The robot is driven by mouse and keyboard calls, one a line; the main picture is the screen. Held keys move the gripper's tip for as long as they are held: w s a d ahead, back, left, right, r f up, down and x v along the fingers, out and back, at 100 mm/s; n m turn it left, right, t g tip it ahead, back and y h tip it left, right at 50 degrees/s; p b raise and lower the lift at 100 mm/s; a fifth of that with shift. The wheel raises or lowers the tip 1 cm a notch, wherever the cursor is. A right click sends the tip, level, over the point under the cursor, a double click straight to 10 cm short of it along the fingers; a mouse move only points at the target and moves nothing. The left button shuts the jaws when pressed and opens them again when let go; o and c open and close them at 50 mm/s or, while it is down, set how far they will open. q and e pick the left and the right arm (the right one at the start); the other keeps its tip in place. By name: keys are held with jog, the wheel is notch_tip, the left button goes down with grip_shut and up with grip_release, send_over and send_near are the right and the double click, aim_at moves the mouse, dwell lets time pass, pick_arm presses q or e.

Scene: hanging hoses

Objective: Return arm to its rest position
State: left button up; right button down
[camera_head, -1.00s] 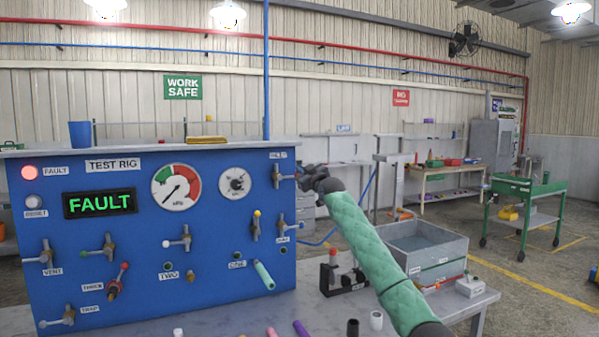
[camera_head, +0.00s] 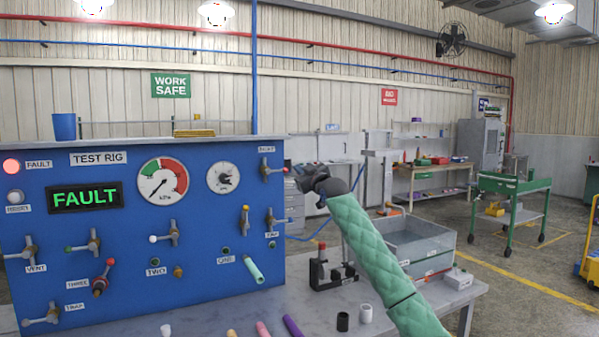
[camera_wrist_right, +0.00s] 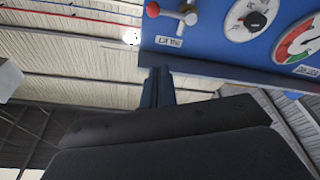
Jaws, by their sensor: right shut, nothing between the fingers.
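My right arm in its green padded sleeve comes in from the lower right of the head view. Its dark right gripper (camera_head: 308,178) is shut and empty, just right of the blue test rig panel (camera_head: 130,240) and apart from the red-tipped valve (camera_head: 268,170) at its top right corner. In the right wrist view the shut fingers (camera_wrist_right: 157,85) point toward the panel (camera_wrist_right: 200,50), which appears upside down with the red-tipped valve (camera_wrist_right: 175,14) and gauges. My left gripper is not in view.
The panel's display (camera_head: 85,196) reads FAULT and a red lamp (camera_head: 11,166) is lit. A bench (camera_head: 190,318) in front holds loose coloured pieces. A clear-sided bin (camera_head: 425,245) and a black fixture (camera_head: 328,270) stand beside and beyond my right arm.

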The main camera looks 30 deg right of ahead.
dwell(0.3)
jog(key=s+a+f+m+g+h, duration=0.2)
jog(key=s+a+f+g+h, duration=0.25)
jog(key=s+a, duration=0.65)
jog(key=s+a+f+g, duration=0.2)
jog(key=s+a+f, duration=0.3)
jog(key=f, duration=0.4)
jog(key=s+a+f+g+y, duration=0.1)
jog(key=s+a+f, duration=0.1)
jog(key=s+f, duration=0.6)
jog(key=s+a+f+g, duration=0.2)
jog(key=s+a+f, duration=0.3)
jog(key=f, duration=0.4)
jog(key=s+a+f+g, duration=0.3)
jog(key=s+f, duration=0.9)
jog(key=s, duration=0.2)
jog(key=s+a+f+m+g+y, duration=0.1)
jog(key=s+a+f+g, duration=0.1)
jog(key=s+f, duration=1)
jog(key=s+a+f+m+g+y, duration=0.1)
jog(key=s+a+f+g, duration=0.2)
jog(key=s+f, duration=0.9)
jog(key=s+g, duration=0.1)
jog(key=s, duration=0.5)
jog(key=shift+a, duration=0.35)
jog(key=shift+y, duration=0.25)
